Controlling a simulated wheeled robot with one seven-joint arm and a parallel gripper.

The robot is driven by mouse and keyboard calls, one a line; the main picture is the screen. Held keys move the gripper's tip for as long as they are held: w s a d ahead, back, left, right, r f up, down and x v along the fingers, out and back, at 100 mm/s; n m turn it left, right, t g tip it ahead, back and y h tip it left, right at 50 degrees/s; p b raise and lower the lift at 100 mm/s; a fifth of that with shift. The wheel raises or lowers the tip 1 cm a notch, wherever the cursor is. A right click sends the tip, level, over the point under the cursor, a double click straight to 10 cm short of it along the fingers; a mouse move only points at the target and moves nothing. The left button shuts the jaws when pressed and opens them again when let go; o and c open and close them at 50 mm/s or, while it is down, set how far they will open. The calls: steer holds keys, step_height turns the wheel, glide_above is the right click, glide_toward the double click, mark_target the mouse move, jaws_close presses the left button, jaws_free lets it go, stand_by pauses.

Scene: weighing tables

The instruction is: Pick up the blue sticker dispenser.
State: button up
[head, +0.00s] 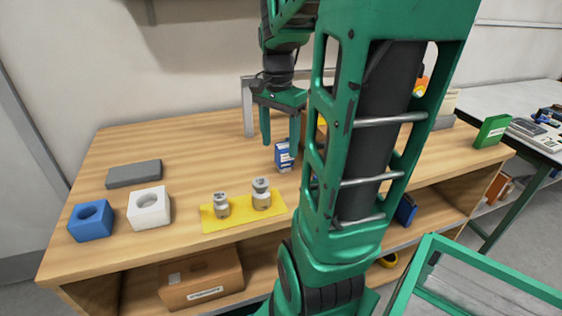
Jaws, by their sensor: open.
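Two blue things could be the sticker dispenser, and I cannot tell which. A small blue and white box (284,157) stands upright near the middle of the wooden table. A blue block with a round hole (90,222) sits at the table's left front. My gripper (281,137) points down with its two fingers apart, at the small box's upper end in the picture. My own green arm hides the table to the right of the box.
A white block with a hole (149,208) sits beside the blue block, with a dark grey slab (134,174) behind. Two metal weights (261,194) stand on a yellow mat (214,224). A green box (491,131) is at right. The table's back left is clear.

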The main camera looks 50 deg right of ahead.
mark_target(283, 145)
steer(key=w+d+m, duration=0.1)
steer(key=d, duration=0.1)
steer(key=w+d+m, duration=0.1)
steer(key=d+m, duration=0.1)
steer(key=w+d+m, duration=0.1)
steer(key=d+m, duration=0.1)
steer(key=shift+w, duration=0.25)
steer(key=shift+w+d+m, duration=0.2)
steer(key=shift+d+m, duration=0.1)
steer(key=shift+d+f, duration=0.15)
steer(key=shift+f, duration=0.1)
step_height(283, 145, down, 5)
steer(key=shift+w+r, duration=0.1)
steer(key=shift+s+f, duration=0.2)
steer(key=shift+f, duration=2.5)
steer(key=c, duration=1.3)
